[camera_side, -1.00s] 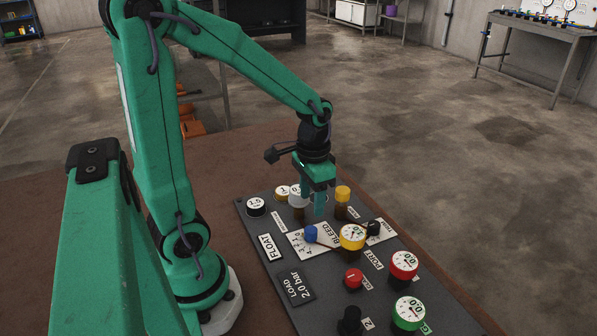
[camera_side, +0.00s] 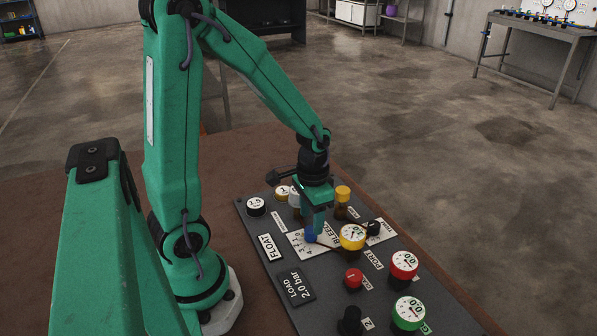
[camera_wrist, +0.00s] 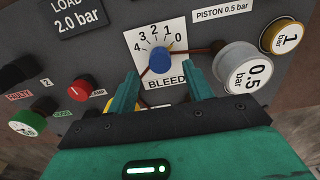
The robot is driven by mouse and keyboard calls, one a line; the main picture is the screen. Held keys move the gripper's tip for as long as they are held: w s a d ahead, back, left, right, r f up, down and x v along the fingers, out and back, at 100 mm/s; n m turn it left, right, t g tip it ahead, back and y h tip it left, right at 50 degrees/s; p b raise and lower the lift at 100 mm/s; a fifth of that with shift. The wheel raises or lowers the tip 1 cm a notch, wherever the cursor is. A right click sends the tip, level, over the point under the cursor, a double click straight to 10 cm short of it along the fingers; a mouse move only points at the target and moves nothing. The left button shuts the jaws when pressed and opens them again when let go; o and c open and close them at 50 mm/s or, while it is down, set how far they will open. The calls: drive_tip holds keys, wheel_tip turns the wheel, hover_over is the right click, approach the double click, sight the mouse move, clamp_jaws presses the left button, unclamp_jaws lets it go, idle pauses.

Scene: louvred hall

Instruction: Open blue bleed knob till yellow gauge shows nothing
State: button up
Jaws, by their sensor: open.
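The blue bleed knob (camera_side: 311,238) sits on a white BLEED plate (camera_side: 297,245) marked 0 to 4.
A red knob (camera_side: 353,278), a red gauge (camera_side: 404,264), a green gauge (camera_side: 409,312) and black knobs (camera_side: 349,321) stand on the dark panel (camera_side: 262,213). Weights marked 0.5 bar (camera_wrist: 243,78) and 1 bar (camera_wrist: 283,36) are close right of my fingers.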

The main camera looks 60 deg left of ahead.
sight(311, 229)
drive_tip(key=shift+f, duration=1.85)
drive_tip(key=shift+f, duration=0.1)
drive_tip(key=shift+f, duration=0.3)
clamp_jaws()
